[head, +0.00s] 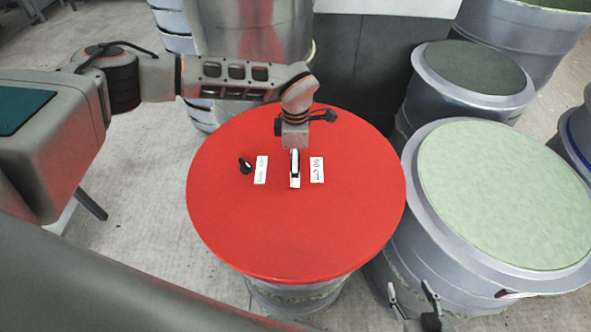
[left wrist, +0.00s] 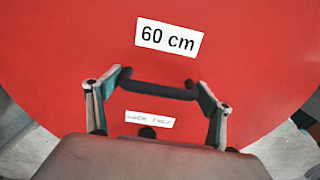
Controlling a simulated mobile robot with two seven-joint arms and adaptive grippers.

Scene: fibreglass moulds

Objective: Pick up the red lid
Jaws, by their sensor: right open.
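The red lid (head: 240,225) is a round disc lying flat on top of a drum in the head view; it also fills much of the left wrist view (left wrist: 60,60). A dark bar (left wrist: 150,86) on it lies between two white labels. My left gripper (head: 295,180) points down at the lid's middle. In the left wrist view its fingers (left wrist: 158,82) are wide apart near the bar's two ends; I cannot tell whether they touch it. My right gripper (head: 413,297) is open and empty at the lower right.
A grey drum with a pale green top (head: 505,195) stands right of the lid, close to its edge. A drum with a dark top (head: 474,67) stands behind it. A shiny metal cylinder (head: 250,35) is at the back. Bare floor (head: 150,195) shows on the left.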

